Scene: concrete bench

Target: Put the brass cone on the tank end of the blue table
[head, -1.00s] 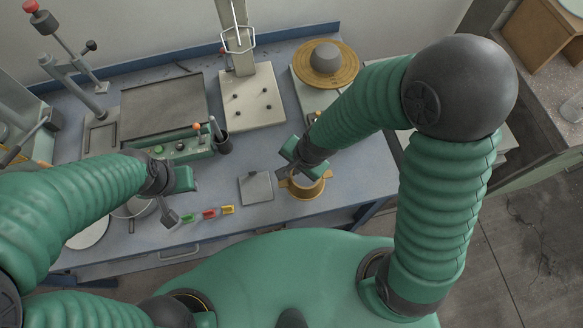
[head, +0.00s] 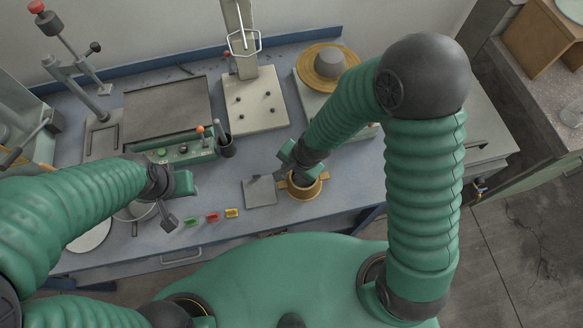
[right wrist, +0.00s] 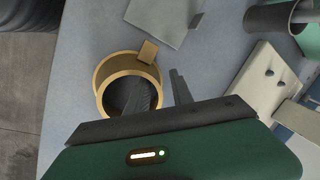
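The brass cone (head: 318,190) is a brass cup with side lugs, open end up, on the blue table (head: 350,178) near its front edge. It also shows in the right wrist view (right wrist: 103,78). My right gripper (right wrist: 162,92) is over it, with one dark finger inside its mouth and the other outside the wall. A gap shows beside the outer finger, so the fingers look apart. My left gripper (head: 168,219) hangs near a round pan at the left; its fingers are partly hidden. A grey lidded tank (head: 478,146) with a tap stands at the table's right end.
A flat grey plate (head: 260,192) lies just left of the cone. Several small coloured pieces (head: 212,217) lie along the front. A white stand (head: 255,105) and a balance-like device with a brass disc (head: 311,72) stand behind. Clear table lies right of the cone.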

